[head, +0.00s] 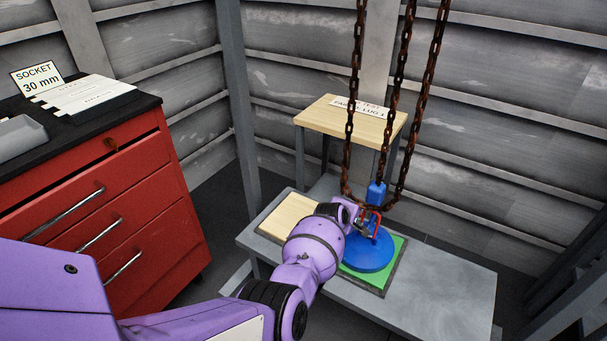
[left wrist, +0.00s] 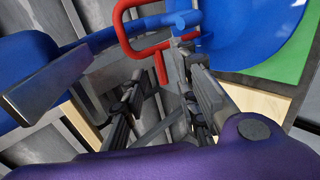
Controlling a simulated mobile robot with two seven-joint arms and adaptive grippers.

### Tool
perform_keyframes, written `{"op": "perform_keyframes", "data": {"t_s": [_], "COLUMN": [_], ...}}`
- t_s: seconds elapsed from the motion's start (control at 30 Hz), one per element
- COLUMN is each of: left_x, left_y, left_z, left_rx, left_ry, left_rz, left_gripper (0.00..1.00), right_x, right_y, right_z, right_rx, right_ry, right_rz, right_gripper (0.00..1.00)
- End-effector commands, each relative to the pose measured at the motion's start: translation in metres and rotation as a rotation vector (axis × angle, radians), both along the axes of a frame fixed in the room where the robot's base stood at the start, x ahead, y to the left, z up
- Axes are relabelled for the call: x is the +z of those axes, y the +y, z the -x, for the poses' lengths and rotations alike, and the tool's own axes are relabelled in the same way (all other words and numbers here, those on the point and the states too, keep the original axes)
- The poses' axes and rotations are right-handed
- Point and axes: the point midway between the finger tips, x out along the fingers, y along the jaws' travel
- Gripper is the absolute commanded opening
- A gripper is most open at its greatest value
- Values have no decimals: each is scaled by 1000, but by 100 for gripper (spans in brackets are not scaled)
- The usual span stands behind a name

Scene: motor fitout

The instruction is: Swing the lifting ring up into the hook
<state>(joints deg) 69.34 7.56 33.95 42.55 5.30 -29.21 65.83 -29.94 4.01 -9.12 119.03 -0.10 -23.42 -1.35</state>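The red lifting ring (head: 377,232) stands on top of the round blue motor body (head: 369,256), partly hidden by my left gripper in the head view. In the left wrist view the ring (left wrist: 126,32) is close, with its lower end in front of my fingers. My left gripper (left wrist: 160,82) has its two fingers apart, and the ring's bar shows near the fingertips; contact cannot be told. A blue hook block (head: 376,193) hangs on the chain just above the ring. A curved blue part with a grey tip (left wrist: 48,88), seemingly the hook, shows beside my fingers. My right gripper is not in view.
Rusty chains (head: 394,112) hang around the hook and close to my left wrist. The motor stands on a green mat (head: 400,252) on a grey bench (head: 450,285). A wooden-topped stand (head: 330,117) is behind. A red drawer cabinet (head: 150,205) is at left. The bench's right end is clear.

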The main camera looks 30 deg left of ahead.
Motion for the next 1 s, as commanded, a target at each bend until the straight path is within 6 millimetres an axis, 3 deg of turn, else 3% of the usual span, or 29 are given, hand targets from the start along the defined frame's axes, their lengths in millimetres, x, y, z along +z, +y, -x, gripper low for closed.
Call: {"op": "perform_keyframes", "data": {"t_s": [0.7,1.0], "left_x": [61,69], "left_y": [3,3], "left_z": [69,79], "left_rx": [3,3], "left_ry": [-3,-2], "left_rz": [0,0], "left_gripper": [28,28], "right_x": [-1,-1], "right_y": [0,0], "right_z": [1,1], "right_rx": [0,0], "right_ry": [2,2], "right_rz": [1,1], "right_gripper": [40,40]}}
